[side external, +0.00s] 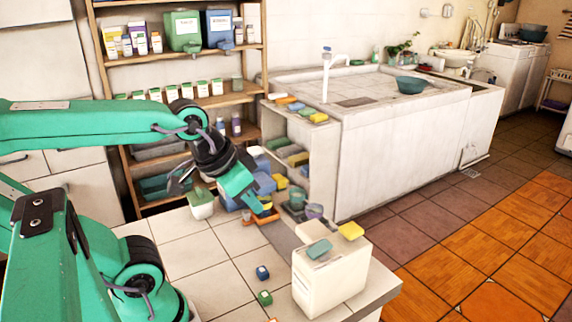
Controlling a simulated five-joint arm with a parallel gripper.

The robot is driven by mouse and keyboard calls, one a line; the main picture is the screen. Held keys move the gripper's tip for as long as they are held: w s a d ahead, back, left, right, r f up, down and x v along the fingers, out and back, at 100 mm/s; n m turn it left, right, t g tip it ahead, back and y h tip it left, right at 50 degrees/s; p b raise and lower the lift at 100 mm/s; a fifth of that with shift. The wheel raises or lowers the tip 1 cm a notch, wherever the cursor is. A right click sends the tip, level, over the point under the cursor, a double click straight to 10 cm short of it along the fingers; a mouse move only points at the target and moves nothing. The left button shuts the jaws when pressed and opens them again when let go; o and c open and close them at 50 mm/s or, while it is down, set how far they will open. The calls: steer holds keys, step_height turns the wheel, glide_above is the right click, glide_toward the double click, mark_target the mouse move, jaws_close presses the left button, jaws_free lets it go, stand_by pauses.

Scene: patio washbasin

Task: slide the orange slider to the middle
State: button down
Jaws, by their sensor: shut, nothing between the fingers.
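The orange slider (267,217) is small in the side external view, on the tiled counter just below my gripper's tip. My gripper (259,208) is shut and empty, pointing down and to the right at the orange piece. The fingertips overlap the orange piece in the picture; I cannot tell whether they touch it. The gripper hides part of the slider, and its track and position along it are too small to make out.
A white box (325,285) with a yellow and a green sponge on top stands at the counter's front right. A white pot with a green lid (201,205) stands left of my gripper. Bare tiles lie between.

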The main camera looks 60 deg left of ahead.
stand_by(0.3)
steer(key=c, duration=1.3)
jaws_free()
steer(key=shift+w+a+n, duration=0.1)
steer(key=shift+w+n, duration=0.05)
steer(key=shift+n, duration=0.15)
steer(key=w+a+f+n+g+y, duration=0.1)
steer(key=w+a+f+n+g, duration=0.1)
steer(key=w+a+n, duration=0.5)
steer(key=w+a+f+n+g, duration=0.15)
steer(key=a+n, duration=0.25)
steer(key=n, duration=0.7)
steer(key=a+f+n, duration=0.3)
steer(key=a+n, duration=0.1)
steer(key=n, duration=0.1)
steer(key=a+f+n+g, duration=0.1)
steer(key=a+f+n, duration=0.2)
steer(key=a+n, duration=0.2)
steer(key=w+a+f+n+g+h, duration=0.1)
steer(key=a+f+n, duration=0.3)
steer(key=a+n, duration=0.1)
steer(key=shift+a+n, duration=0.2)
steer(key=shift+n, duration=0.7)
steer(key=shift+a+f+n, duration=0.2)
steer(key=shift+n, duration=0.1)
steer(key=shift+f, duration=0.15)
